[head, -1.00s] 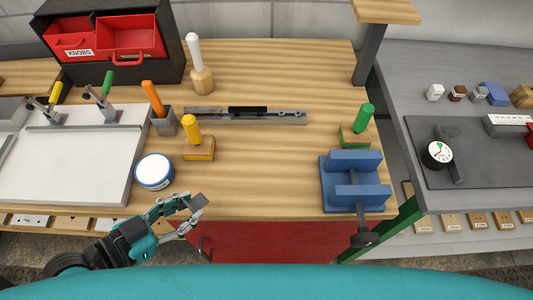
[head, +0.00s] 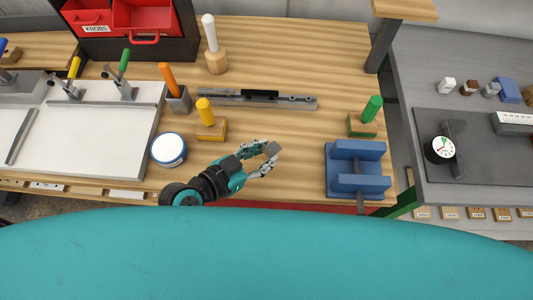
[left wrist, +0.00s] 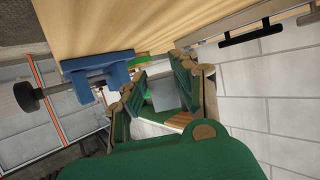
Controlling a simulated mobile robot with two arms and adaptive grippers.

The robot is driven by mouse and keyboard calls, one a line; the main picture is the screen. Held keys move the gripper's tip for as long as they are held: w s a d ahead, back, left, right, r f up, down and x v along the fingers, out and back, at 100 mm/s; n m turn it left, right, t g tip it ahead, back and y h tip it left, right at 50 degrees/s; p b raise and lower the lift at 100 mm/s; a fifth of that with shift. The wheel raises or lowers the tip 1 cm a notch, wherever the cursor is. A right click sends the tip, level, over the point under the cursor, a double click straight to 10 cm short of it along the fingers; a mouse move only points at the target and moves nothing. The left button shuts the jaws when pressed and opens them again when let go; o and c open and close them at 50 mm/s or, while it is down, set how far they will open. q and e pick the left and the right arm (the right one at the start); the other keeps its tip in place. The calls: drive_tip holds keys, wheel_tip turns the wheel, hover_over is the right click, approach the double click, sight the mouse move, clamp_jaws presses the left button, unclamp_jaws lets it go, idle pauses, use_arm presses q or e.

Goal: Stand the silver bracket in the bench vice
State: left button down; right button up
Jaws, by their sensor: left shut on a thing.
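The silver bracket (head: 272,149) is a small grey piece at the tips of my left gripper (head: 266,157). The gripper is shut on it, over the front of the wooden bench, left of the vice and apart from it. In the left wrist view the bracket (left wrist: 165,95) shows as a grey plate between the green finger pads, which hide part of it. The blue bench vice (head: 358,182) sits at the bench's front right, with an empty gap between its jaws. It also shows in the left wrist view (left wrist: 112,76). My right gripper is not in view.
A green-handled block (head: 365,125) stands just behind the vice. A yellow-handled block (head: 208,130) and a white round tin (head: 168,150) are left of my gripper. A long metal rail (head: 258,100) lies behind. The bench between gripper and vice is clear.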

use_arm(q)
drive_tip(key=shift+w+d, duration=0.25)
drive_tip(key=shift+d, duration=0.15)
drive_tip(key=shift+d+f, duration=0.1)
drive_tip(key=shift+f, duration=0.2)
wheel_tip(320, 180, down, 3)
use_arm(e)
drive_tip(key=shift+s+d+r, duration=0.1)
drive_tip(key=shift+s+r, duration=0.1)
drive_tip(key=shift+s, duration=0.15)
